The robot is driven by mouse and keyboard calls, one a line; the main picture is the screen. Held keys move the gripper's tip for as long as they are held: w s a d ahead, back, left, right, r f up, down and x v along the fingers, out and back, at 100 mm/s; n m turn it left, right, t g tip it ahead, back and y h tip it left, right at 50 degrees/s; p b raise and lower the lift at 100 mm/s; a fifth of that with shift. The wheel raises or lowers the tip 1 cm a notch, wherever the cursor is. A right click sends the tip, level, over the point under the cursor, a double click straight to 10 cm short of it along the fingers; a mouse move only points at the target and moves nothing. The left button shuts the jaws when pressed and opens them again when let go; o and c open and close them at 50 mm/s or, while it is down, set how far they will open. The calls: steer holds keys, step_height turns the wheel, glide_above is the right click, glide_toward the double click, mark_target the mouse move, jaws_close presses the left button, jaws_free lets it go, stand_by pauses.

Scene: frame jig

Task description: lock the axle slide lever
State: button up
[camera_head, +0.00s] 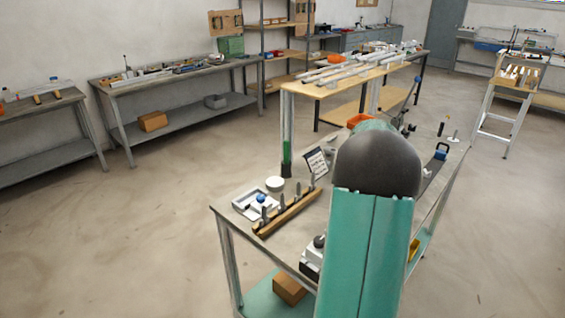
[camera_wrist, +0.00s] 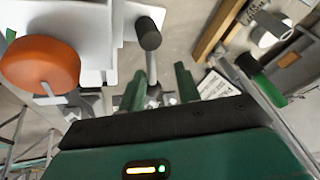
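In the wrist view a lever with a black cylindrical knob (camera_wrist: 148,34) and a grey stem (camera_wrist: 152,70) stands out from a pale plate (camera_wrist: 95,25); it appears to be the axle slide lever. My gripper (camera_wrist: 160,85) has its two green fingers apart, with the lever's stem seen between them, nearer the left finger. I cannot tell whether a finger touches it. A large orange round knob (camera_wrist: 40,65) sits to the left. In the head view my arm hides my gripper and the lever; a bit of orange (camera_head: 358,120) shows beside my arm.
The grey workbench (camera_head: 225,207) holds a wooden rack (camera_head: 290,212) with upright tools, a white tray (camera_head: 245,205), a round white pot (camera_head: 275,184) and a printed card (camera_head: 317,161). A green-handled tool (camera_wrist: 268,82) lies right of my gripper in the wrist view. Open floor surrounds the bench.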

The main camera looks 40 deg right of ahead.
step_height(320, 180, up, 13)
steer(key=s+n+y, duration=0.3)
steer(key=n+y, duration=0.2)
steer(key=n, duration=0.8)
steer(key=w+a+r, duration=0.1)
steer(key=w+a, duration=0.1)
steer(key=a, duration=0.6)
steer(key=w+a+r+g+h, duration=0.1)
steer(key=w+a+r, duration=0.1)
steer(key=a, duration=0.5)
steer(key=w+a+r, duration=0.1)
steer(key=w+a, duration=0.2)
steer(key=a, duration=0.5)
steer(key=shift+w+a+r+m+g+h, duration=0.3)
steer(key=shift+w+r+h, duration=0.05)
steer(key=shift+w+h, duration=0.05)
